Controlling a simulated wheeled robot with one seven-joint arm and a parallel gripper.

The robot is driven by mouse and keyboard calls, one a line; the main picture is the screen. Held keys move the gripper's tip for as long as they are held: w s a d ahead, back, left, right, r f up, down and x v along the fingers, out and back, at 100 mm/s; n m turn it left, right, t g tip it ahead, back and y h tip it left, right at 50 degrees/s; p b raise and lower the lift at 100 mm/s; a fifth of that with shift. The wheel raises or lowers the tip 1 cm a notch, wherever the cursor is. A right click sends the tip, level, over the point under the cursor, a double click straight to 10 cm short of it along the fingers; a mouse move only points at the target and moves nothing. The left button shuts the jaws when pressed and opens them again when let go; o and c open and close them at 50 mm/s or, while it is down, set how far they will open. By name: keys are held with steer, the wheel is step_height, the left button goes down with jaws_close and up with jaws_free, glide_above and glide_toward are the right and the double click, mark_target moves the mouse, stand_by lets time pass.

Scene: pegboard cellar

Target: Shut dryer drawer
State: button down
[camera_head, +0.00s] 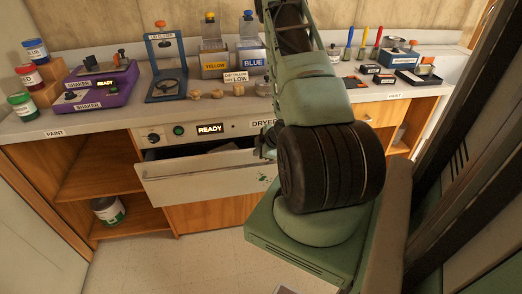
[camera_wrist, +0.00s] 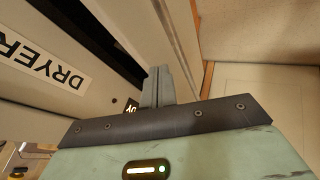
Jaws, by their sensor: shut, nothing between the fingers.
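The dryer (camera_head: 187,133) is a pale panel with knobs and a lit "READY" display, set under the counter. Its drawer (camera_head: 205,180) stands pulled out, with a dark gap between its front and the panel; something pale lies inside. My gripper (camera_head: 265,151) is at the right end of the drawer front, partly hidden by my arm. In the wrist view the closed fingers (camera_wrist: 157,86) are empty and close to the dryer face, near the dark drawer opening (camera_wrist: 95,35) and the "DRYER" label (camera_wrist: 42,62). I cannot tell whether they touch the drawer.
The counter (camera_head: 110,122) above holds purple shakers (camera_head: 92,95), a blue lid closer (camera_head: 165,65), yellow and blue dispensers and several tools. An open shelf (camera_head: 100,175) with a paint can (camera_head: 108,210) is at left. The floor (camera_head: 150,265) before the drawer is clear.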

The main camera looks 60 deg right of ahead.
mark_target(245, 160)
steer(key=shift+x, duration=3.1)
steer(key=shift+w, duration=0.1)
steer(key=w+d, duration=0.3)
steer(key=shift+w+d, duration=0.1)
steer(key=shift+d, duration=0.2)
steer(key=shift+r, duration=0.15)
